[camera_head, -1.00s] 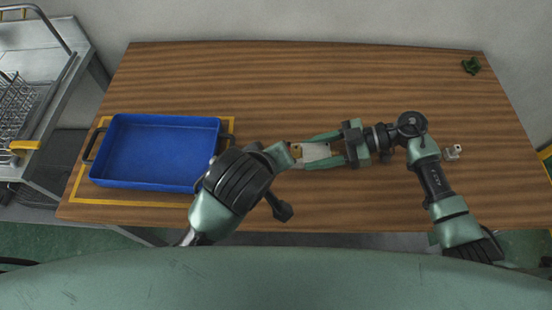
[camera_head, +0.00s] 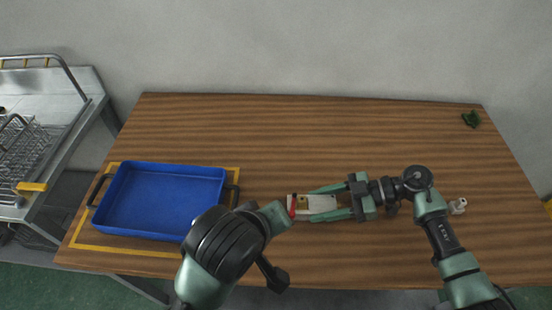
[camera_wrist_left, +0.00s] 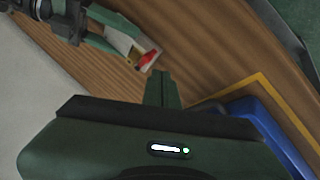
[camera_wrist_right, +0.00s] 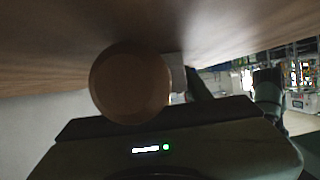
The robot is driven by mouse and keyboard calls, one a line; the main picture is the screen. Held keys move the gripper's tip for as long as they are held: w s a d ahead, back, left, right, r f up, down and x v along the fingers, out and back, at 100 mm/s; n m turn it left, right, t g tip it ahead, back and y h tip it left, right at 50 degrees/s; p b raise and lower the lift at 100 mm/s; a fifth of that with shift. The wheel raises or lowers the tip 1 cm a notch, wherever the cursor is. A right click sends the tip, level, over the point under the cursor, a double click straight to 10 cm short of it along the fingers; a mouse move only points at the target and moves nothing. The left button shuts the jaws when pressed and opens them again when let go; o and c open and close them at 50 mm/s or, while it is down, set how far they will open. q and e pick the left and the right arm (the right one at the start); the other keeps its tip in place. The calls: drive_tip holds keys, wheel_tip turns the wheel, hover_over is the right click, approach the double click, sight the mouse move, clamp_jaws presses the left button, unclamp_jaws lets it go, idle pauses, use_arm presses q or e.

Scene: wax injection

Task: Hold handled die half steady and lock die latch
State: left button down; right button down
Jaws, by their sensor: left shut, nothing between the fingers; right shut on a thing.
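The die (camera_head: 322,204) is a pale block with a brass-coloured part, lying low at the front middle of the table. A red latch (camera_head: 292,207) shows at its left end. My right gripper (camera_head: 315,203) is shut on the die from the right, its fingers along both sides. A round brown handle (camera_wrist_right: 130,82) fills the middle of the right wrist view. My left gripper (camera_head: 283,215) is shut and empty just left of the latch. In the left wrist view its fingertips (camera_wrist_left: 162,82) are close to the red latch (camera_wrist_left: 149,58); I cannot tell whether they touch.
A blue tray (camera_head: 110,200) with dark handles stands in a yellow outline on the left. A small white part (camera_head: 458,206) lies right of my right wrist. A green object (camera_head: 471,119) is at the back right. The wooden table (camera_head: 300,130) is clear behind the die.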

use_arm(q)
drive_tip(key=f+n+g, duration=0.1)
drive_tip(key=a+f+n+g, duration=0.1)
drive_tip(key=f, duration=0.1)
drive_tip(key=a+f+n+h, duration=0.1)
drive_tip(key=shift+w+a+f+g, duration=0.1)
drive_tip(key=shift+w+f+g, duration=0.25)
drive_tip(key=shift+f+g, duration=0.05)
drive_tip(key=a+n+h, duration=0.1)
drive_tip(key=a+f+n+g+h, duration=0.1)
drive_tip(key=a+n+g+h, duration=0.1)
drive_tip(key=n, duration=0.1)
drive_tip(key=shift+w+a+f, duration=0.1)
drive_tip(key=shift+w+f, duration=0.05)
drive_tip(key=shift+f, duration=0.1)
drive_tip(key=w+a+r+n+h, duration=0.2)
drive_tip(key=a+r+n+h, duration=0.3)
drive_tip(key=a+r+n, duration=0.15)
approach(293, 205)
drive_tip(key=shift+n, duration=0.25)
drive_tip(key=s, duration=0.1)
drive_tip(key=s+f, duration=0.2)
drive_tip(key=shift+s+d, duration=0.3)
drive_tip(key=shift+w+d+r, duration=0.1)
drive_tip(key=shift+w+d, duration=0.1)
drive_tip(key=shift+d, duration=0.95)
drive_tip(key=shift+w+d, duration=0.1)
drive_tip(key=shift+d, duration=0.5)
